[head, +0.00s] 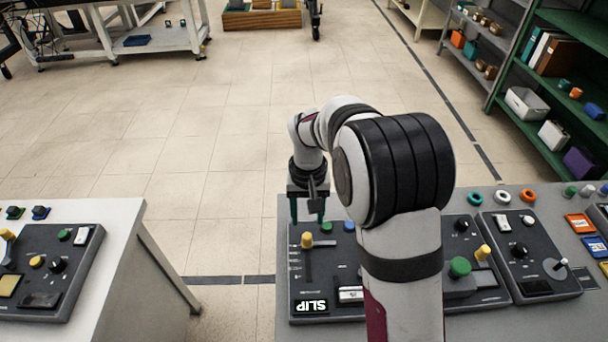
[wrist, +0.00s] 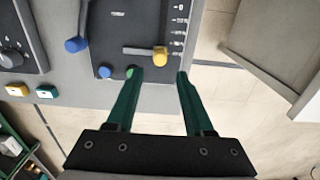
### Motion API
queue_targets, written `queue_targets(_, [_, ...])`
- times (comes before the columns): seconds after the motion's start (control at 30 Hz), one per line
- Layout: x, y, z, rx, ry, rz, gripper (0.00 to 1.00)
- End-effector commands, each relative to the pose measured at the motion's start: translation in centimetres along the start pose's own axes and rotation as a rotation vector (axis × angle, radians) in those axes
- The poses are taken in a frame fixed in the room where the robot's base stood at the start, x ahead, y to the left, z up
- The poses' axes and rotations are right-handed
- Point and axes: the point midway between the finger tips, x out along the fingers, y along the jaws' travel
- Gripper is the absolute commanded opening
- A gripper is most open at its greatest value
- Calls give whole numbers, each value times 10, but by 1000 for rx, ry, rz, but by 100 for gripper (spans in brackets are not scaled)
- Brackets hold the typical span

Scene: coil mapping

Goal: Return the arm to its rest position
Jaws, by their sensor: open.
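My gripper (head: 307,216) is open, with its green fingers pointing down above the far left corner of a dark control panel (head: 328,265). In the wrist view the two fingertips (wrist: 158,78) are apart, with nothing between them. A yellow slider knob (head: 307,240) is on that panel close below the fingers. It also shows in the wrist view, just beyond the fingertips (wrist: 160,57). My arm hides part of the panel's right side. I cannot tell whether the fingers touch anything.
More panels (head: 530,255) stand to the right on the grey bench (head: 465,200), with coloured rings and cards. A second bench with a panel (head: 45,270) is at left, across a gap. Green shelves (head: 555,150) are at far right. Open tiled floor (head: 225,120) lies beyond.

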Motion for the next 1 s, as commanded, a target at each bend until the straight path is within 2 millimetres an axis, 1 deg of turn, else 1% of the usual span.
queue_targets(0.07, [-7,2,6,12,1,-3,52])
queue_targets(0.13, [-30,10,27,58,0,-15,52])
queue_targets(0.17, [-44,15,43,89,-1,-24,52])
queue_targets(0.2, [-63,22,70,136,-5,-37,52])
queue_targets(0.27, [-86,31,116,213,-14,-59,52])
queue_targets(0.3, [-96,36,147,262,-20,-74,52])
queue_targets(0.37, [-104,40,191,331,-30,-97,52])
queue_targets(0.4, [-104,40,216,370,-37,-110,52])
queue_targets(0.5, [-100,40,263,442,-49,-136,52])
queue_targets(0.57, [-97,39,279,468,-55,-145,52])
queue_targets(0.63, [-94,39,288,482,-58,-150,52])
queue_targets(0.7, [-93,38,290,486,-61,-151,52])
queue_targets(1.0, [-94,38,289,483,-60,-151,52])
